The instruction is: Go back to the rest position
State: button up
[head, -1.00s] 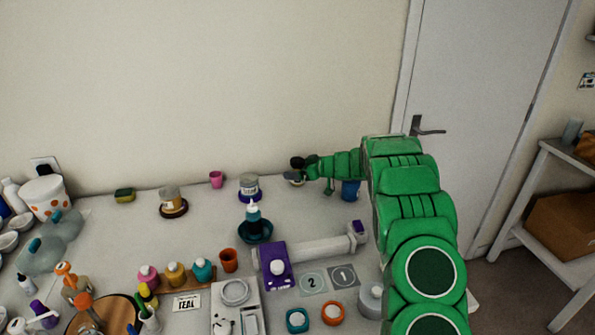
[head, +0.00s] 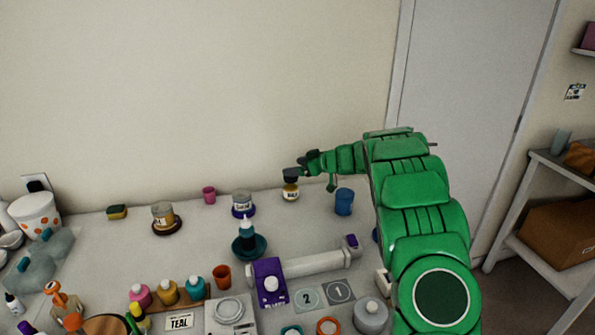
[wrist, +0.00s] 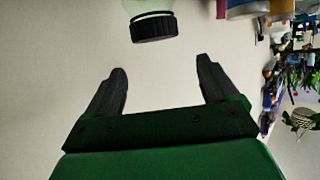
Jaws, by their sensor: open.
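My gripper (head: 306,164) is at the end of my green arm, above the back of the table. In the wrist view my gripper (wrist: 160,68) shows two dark fingers spread wide with nothing between them. A small jar with a black cap (head: 291,192) stands on the table just left of and below the fingers. In the wrist view a pale bottle with a ribbed black cap (wrist: 153,26) lies beyond the fingertips, clear of them, partly cut off by the top edge.
A blue cup (head: 344,202) stands right of the jar. A white labelled jar (head: 242,206) and a pink cup (head: 209,195) stand to the left. A door and shelf (head: 560,165) are at the right.

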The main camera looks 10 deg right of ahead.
jog(key=s+d+r+m+t+h, duration=0.1)
jog(key=d+r+m+t+h, duration=0.2)
jog(key=r, duration=0.4)
jog(key=s+d+r+m+t+h, duration=0.1)
jog(key=d+r+m+h, duration=0.1)
jog(key=d+r+h, duration=0.45)
jog(key=s+d+r+m+g+h, duration=0.2)
jog(key=s+h, duration=0.1)
jog(key=s, duration=0.4)
jog(key=s+d+r+m+g+h, duration=0.1)
jog(key=s+d+r+m+h, duration=0.15)
jog(key=s, duration=0.45)
jog(key=s+a+f+g+y, duration=0.1)
jog(key=s+a+f+g, duration=0.3)
jog(key=s, duration=1.2)
jog(key=s+a+f+g+y, duration=0.2)
jog(key=s+a+f+g, duration=0.2)
jog(key=s+a, duration=0.6)
jog(key=s+a+f+g+y, duration=0.2)
jog(key=s+a+f+g, duration=0.2)
jog(key=s, duration=2)
jog(key=a, duration=0.3)
jog(key=shift+s+a, duration=0.2)
jog(key=shift+a, duration=0.15)
